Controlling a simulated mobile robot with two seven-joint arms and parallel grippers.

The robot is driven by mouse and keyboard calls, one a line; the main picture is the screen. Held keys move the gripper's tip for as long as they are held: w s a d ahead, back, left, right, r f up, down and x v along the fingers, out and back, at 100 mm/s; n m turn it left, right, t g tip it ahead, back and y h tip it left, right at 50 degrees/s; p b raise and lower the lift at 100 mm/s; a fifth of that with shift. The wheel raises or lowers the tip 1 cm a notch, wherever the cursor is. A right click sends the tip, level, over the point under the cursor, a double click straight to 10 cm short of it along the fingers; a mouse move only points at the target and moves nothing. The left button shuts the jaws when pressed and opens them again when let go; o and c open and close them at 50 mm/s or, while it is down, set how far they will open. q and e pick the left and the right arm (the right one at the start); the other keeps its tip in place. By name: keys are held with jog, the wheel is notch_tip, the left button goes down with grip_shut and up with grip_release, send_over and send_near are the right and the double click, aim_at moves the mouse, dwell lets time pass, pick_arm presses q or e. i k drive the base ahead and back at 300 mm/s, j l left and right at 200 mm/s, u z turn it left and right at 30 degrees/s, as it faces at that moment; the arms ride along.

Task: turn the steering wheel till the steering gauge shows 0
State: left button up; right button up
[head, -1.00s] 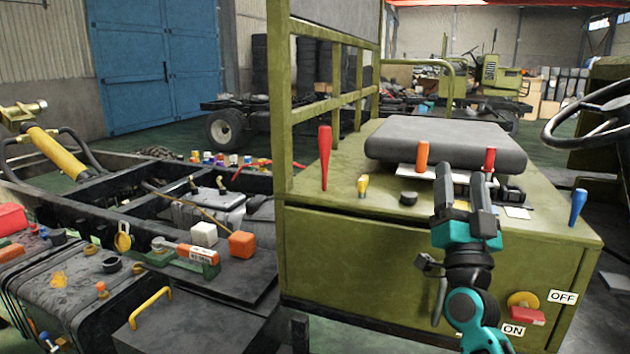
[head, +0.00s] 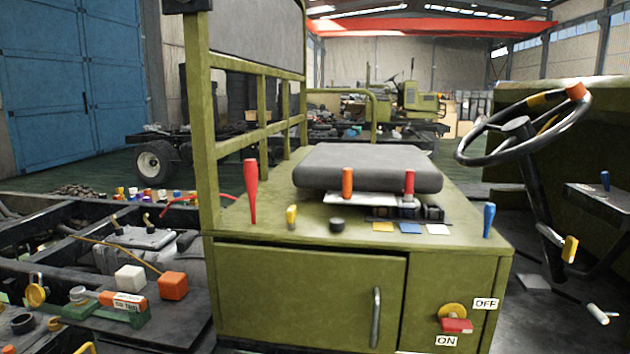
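The steering wheel (head: 481,159) is at the right in the head view, a black tilted ring on a dark column (head: 541,205). An orange knob (head: 576,91) sits on its far upper rim, and a yellow mark (head: 540,98) shows near the top. I cannot make out a steering gauge or a reading. Neither of my grippers shows in the head view now.
An olive cabinet (head: 310,285) with a grey seat cushion (head: 367,167) stands left of the wheel. A red lever (head: 251,190) and a blue lever (head: 488,219) stand up from its top. A yellow lever (head: 570,249) is below the wheel. Dark floor lies at the right.

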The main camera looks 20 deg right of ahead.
aim_at(520, 133)
jog(key=z, duration=1.65)
